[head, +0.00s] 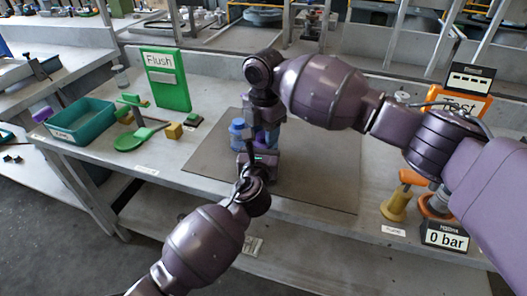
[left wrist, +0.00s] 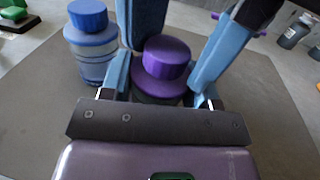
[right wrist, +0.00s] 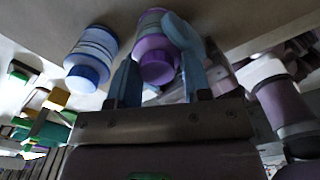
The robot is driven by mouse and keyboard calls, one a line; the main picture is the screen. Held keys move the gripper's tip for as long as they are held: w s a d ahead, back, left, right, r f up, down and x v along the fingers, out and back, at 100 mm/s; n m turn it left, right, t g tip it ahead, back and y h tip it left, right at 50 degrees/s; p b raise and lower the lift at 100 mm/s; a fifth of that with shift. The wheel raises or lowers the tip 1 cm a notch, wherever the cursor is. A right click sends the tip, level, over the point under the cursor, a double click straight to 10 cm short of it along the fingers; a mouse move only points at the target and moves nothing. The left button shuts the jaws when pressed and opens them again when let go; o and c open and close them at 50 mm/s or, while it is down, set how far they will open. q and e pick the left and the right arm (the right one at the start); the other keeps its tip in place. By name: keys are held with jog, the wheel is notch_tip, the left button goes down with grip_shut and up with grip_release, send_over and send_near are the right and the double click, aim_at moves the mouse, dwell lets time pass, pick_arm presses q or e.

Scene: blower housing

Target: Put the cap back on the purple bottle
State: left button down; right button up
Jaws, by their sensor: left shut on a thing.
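The purple bottle stands on the grey mat. In the left wrist view its purple cap (left wrist: 166,57) sits over the purple shoulder (left wrist: 158,86); whether it is fully seated I cannot tell. The cap (right wrist: 157,65) also shows in the right wrist view, in line with the bottle (right wrist: 152,20). My left gripper (left wrist: 160,95) is shut on the bottle's body from the front, low beneath the cap. My right gripper (right wrist: 158,88) has come down from above, and its fingers stand apart on both sides of the cap. In the head view the grippers mostly hide the bottle.
A blue bottle with a blue cap (head: 237,130) stands close left of the purple one. The grey mat (head: 205,160) is otherwise clear. A teal bin (head: 85,118), a green Flush sign (head: 168,80) and yellow blocks stand left. Orange-handled fittings (head: 398,200) and a gauge stand right.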

jog(key=shift+o, duration=1)
jog(key=shift+r, duration=0.15)
jog(key=shift+r, duration=2.2)
jog(key=shift+c, duration=0.2)
notch_tip(320, 180, up, 3)
jog(key=n, duration=0.5)
jog(key=shift+r, duration=0.2)
jog(key=shift+f, duration=4)
